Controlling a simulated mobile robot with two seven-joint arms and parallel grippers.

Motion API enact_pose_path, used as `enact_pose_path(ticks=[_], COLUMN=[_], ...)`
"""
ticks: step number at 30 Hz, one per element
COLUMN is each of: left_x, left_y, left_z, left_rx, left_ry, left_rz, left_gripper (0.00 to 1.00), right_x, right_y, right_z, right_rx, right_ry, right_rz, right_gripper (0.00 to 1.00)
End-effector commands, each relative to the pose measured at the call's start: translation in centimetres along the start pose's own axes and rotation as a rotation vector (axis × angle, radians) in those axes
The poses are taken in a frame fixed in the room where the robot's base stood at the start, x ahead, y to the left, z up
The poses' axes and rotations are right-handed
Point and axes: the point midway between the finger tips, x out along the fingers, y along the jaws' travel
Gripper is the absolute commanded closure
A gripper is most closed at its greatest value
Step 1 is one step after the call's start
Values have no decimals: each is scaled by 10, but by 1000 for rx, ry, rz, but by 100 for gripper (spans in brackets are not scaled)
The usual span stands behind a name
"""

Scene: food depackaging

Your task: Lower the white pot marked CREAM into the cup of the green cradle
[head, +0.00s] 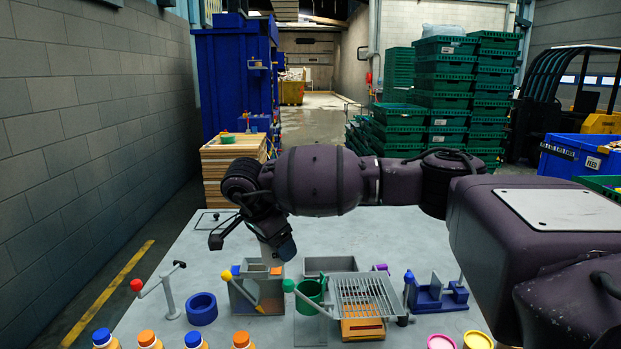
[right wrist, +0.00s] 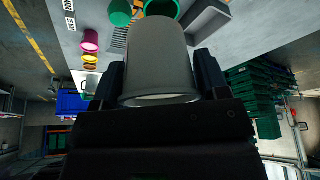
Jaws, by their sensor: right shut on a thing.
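My right gripper (head: 270,246) is shut on the white pot (right wrist: 159,52), which looks grey in shadow in the right wrist view. The pot sits between the two dark fingers; no CREAM lettering shows on the side I see. In the head view the gripper hides most of it. The cradle's green cup (head: 311,289) stands on the table, to the right of and nearer than the gripper. In the right wrist view the green cup (right wrist: 162,6) shows just beyond the pot's far end, partly covered by it. The pot looks apart from the cup. My left gripper is out of view.
A wire rack (head: 366,292) stands right of the cup, and a grey box with a yellow-handled lever (head: 244,290) left of it. A green-knobbed lever (head: 289,286) is close by. A blue ring (head: 201,309) and several capped bottles (head: 148,341) are front left.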

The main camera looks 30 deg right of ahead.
Motion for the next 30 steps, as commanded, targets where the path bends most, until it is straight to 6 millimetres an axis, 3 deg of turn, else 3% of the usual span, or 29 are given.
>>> enact_pose_path(ticks=[1,6,12,20,30], left_x=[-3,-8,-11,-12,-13], left_y=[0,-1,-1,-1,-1], left_z=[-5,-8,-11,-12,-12], left_rx=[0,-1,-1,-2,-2], left_ry=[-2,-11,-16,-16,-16], left_rz=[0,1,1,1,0], left_gripper=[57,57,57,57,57], right_x=[-13,-40,-61,-58,-12], right_y=[-3,-3,0,2,2], right_z=[-21,-75,-114,-122,-102], right_rx=[89,363,573,635,632], right_ry=[1,0,0,2,0], right_rz=[32,148,237,265,264], right_gripper=[59,59,59,59,59])
